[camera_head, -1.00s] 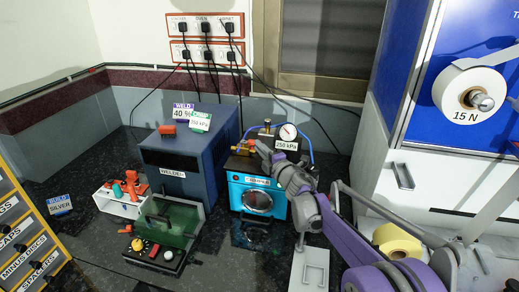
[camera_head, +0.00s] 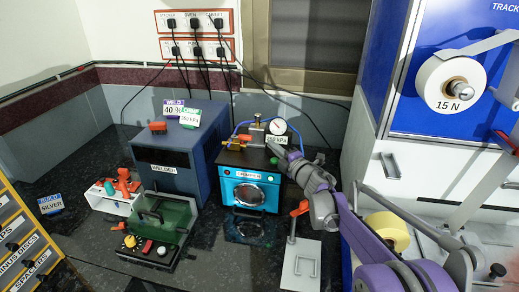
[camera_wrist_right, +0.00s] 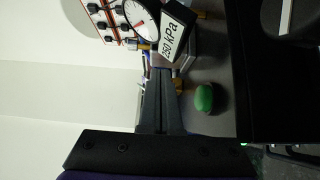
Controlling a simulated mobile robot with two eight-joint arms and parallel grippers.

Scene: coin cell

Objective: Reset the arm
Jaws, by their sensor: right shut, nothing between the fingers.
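My right arm comes in from the lower right in the head view. Its gripper (camera_head: 276,152) is shut and empty at the top right of the blue crimper (camera_head: 249,176), just below the pressure gauge (camera_head: 278,126). In the right wrist view the closed fingers (camera_wrist_right: 160,82) point up towards the 250 kPa sign (camera_wrist_right: 174,36). A green button (camera_wrist_right: 204,98) is to the right of the fingers, apart from them in that view. My left gripper is not in view.
The blue welder (camera_head: 167,165) stands left of the crimper, with a green tray (camera_head: 165,218) in front. An orange-handled device (camera_head: 300,210) stands beside my right arm. A tape machine (camera_head: 440,120) is at right. Dark counter is bare in front of the crimper.

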